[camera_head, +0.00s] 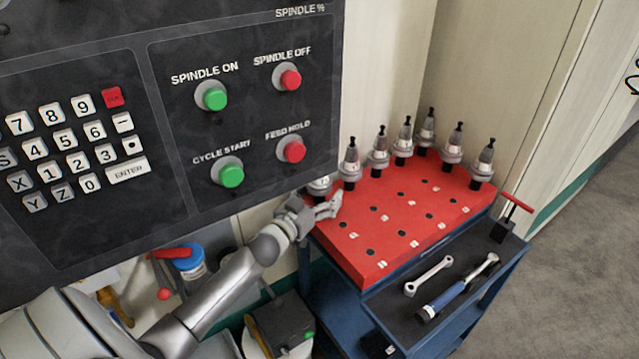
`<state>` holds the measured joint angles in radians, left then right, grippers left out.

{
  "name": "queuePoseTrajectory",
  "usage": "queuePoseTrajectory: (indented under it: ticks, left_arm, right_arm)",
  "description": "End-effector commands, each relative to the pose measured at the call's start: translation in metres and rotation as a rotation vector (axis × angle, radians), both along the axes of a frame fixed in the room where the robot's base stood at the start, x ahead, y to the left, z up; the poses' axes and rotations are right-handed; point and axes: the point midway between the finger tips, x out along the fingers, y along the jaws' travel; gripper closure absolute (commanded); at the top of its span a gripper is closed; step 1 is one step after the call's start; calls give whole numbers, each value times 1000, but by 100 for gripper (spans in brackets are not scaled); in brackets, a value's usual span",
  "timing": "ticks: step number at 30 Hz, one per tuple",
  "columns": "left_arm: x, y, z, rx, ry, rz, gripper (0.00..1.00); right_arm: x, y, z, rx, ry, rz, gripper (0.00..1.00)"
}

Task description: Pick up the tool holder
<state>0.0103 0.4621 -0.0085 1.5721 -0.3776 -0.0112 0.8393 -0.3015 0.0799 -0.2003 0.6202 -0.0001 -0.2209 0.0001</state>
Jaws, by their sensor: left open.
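Several metallic tool holders stand upright in the red rack (400,215) on the blue cart, along its back and right edges. One tool holder (349,165) stands just right of and behind my left gripper. Another tool holder (319,186) stands at the rack's left corner, partly hidden by the control panel and close behind my gripper. My left gripper (333,204) is open at the rack's left edge, with nothing visibly held. Whether its fingers touch the nearest holder cannot be told. My right gripper does not show.
A control panel (245,120) with buttons and keys hangs over the left side, close above my arm. A wrench (428,275) and a blue-handled tool (455,290) lie on the cart's dark lower shelf. The rack's middle holes are empty.

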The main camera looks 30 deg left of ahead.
Motion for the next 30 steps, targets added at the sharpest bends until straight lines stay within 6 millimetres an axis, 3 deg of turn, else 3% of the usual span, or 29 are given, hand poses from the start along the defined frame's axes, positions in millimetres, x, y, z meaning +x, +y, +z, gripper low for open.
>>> queuePoseTrajectory:
  ticks: [3,21,30]
  left_arm:
    - [0,0,0,0,0,0,22]
    - [-1,0,0,0,0,0,99]
    - [0,0,5,1,-10,-2,100]
  right_arm:
    - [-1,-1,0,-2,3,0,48]
    - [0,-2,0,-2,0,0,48]
    - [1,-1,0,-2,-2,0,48]
